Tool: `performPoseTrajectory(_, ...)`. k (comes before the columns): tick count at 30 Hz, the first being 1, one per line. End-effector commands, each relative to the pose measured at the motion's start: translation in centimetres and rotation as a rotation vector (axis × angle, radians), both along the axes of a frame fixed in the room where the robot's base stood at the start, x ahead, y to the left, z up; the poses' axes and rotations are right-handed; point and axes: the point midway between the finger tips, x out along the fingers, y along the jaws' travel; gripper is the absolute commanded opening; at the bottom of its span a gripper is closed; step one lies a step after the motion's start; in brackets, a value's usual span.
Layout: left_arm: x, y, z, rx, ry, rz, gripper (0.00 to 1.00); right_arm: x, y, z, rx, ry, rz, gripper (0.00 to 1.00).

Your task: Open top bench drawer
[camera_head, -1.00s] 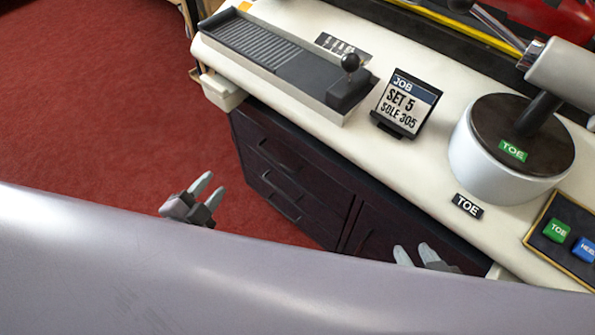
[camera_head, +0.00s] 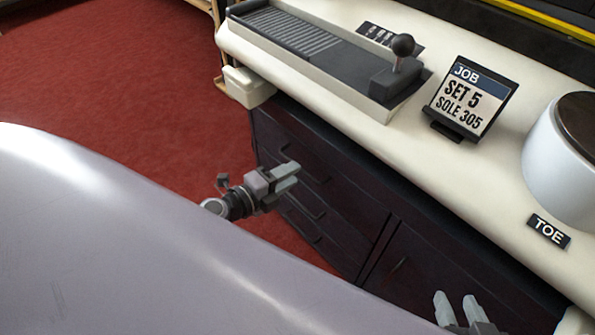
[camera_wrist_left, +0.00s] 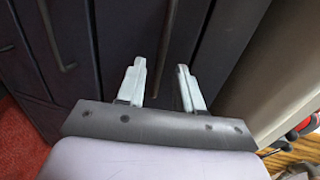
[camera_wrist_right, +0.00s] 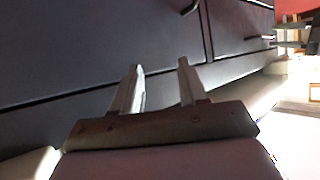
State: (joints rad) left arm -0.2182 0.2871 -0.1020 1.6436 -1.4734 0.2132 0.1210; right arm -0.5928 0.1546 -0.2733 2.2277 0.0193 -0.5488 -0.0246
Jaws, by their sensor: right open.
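The top bench drawer (camera_head: 335,152) is a dark front just under the pale worktop at the bench's left end. It looks closed. My left gripper (camera_head: 294,177) is in front of the drawer stack and hides part of its handles. In the left wrist view its fingers (camera_wrist_left: 163,82) are apart and empty, pointing at the dark fronts; a thin dark bar, seemingly a handle (camera_wrist_left: 168,35), shows beyond the gap. Contact cannot be told. My right gripper (camera_head: 456,302) is open and empty, low before the cupboard front (camera_head: 425,268); its fingers also show in the right wrist view (camera_wrist_right: 160,85).
The worktop (camera_head: 455,170) overhangs the drawers and carries a lever tray (camera_head: 290,48), a job sign (camera_head: 468,98) and a white drum (camera_head: 560,165). A pale bin (camera_head: 247,88) hangs at the bench's left end. Red carpet (camera_head: 120,75) is clear at left.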

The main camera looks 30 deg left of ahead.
Motion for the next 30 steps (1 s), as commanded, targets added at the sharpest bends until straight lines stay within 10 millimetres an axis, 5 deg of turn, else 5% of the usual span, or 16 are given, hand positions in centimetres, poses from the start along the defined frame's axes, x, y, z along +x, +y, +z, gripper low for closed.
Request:
performPoseTrajectory(6, 2.1, -0.8, -0.5, -0.003, 0.000, 0.001, 0.36, 0.1, 0.2, 0.0, 0.001, -0.006, 0.004, 0.43)
performPoseTrajectory(18, 2.7, -1.0, -0.6, -0.002, 0.001, 0.000, 0.36, 0.1, 0.2, 0.0, 0.000, -0.008, 0.006, 0.43)
performPoseTrajectory(21, 2.6, -1.0, -0.6, -0.002, 0.001, 0.000, 0.03, 0.1, 0.2, 0.1, 0.000, -0.008, 0.006, 0.43)
performPoseTrajectory(22, 2.7, -1.0, -0.6, -0.002, 0.001, 0.000, 0.00, 0.1, 0.2, 0.1, 0.000, -0.007, 0.007, 0.43)
performPoseTrajectory(30, 2.6, -1.0, -0.6, -0.003, 0.001, 0.001, 0.00, 0.1, 0.2, 0.1, 0.001, -0.008, 0.007, 0.43)
